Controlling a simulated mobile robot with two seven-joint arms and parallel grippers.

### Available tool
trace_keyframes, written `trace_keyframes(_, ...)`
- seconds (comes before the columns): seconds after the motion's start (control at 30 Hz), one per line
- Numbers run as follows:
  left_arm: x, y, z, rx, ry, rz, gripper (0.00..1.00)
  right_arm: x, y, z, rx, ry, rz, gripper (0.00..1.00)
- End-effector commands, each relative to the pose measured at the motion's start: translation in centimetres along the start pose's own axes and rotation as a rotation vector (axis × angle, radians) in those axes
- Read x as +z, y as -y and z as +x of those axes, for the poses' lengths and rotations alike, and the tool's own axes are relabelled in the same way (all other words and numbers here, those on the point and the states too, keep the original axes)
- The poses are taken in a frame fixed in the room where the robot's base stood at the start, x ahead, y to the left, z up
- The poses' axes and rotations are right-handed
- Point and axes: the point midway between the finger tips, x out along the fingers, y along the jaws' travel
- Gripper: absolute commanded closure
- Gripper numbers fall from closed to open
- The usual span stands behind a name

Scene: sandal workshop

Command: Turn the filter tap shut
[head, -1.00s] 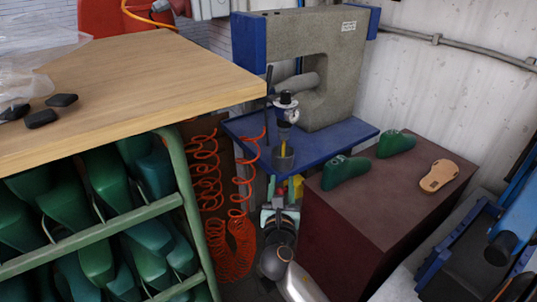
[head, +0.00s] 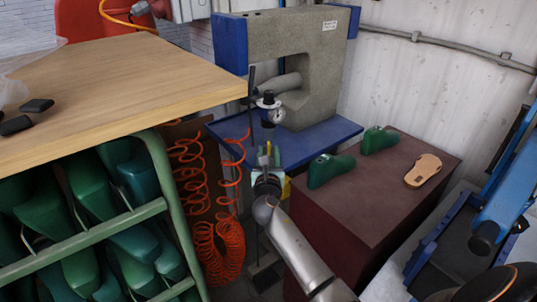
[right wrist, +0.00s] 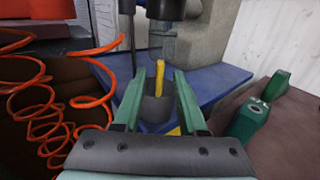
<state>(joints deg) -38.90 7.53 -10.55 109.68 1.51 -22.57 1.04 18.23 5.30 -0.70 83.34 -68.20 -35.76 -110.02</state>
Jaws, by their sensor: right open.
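The filter unit (head: 269,107), with a round gauge and dark knob, hangs in front of the grey press. Its smoky bowl (right wrist: 157,108) shows in the right wrist view. A yellow tap lever (right wrist: 160,80) stands nearly upright in front of the bowl, leaning slightly. My right gripper (head: 267,156) is raised in front of the bowl and hides most of it in the head view. In the right wrist view its green fingers (right wrist: 159,76) are apart, one on each side of the lever, with gaps beside it. I cannot judge the remaining depth. My left gripper is out of view.
Orange coiled hoses (head: 221,240) hang left of my right arm. A wooden bench (head: 130,85) stands left, above a rack of green lasts. A maroon cabinet (head: 335,225) stands close on the right, carrying two green lasts and a tan sole (head: 423,170).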

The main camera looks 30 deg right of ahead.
Motion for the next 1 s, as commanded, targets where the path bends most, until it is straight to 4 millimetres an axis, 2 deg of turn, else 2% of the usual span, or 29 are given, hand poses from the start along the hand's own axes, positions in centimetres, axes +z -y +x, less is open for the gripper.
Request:
trace_keyframes(0.23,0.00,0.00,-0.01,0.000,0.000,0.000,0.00,-0.01,0.01,0.02,0.000,0.000,0.000,0.61)
trace_keyframes(0.5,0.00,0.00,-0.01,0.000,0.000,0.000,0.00,-0.02,0.00,-0.01,0.000,0.000,0.000,0.91)
trace_keyframes(0.6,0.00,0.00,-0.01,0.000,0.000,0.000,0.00,-0.02,0.00,-0.02,0.000,0.000,0.000,1.00)
trace_keyframes(1.0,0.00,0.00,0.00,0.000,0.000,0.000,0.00,-0.05,-0.01,-0.03,0.000,-0.001,0.000,1.00)
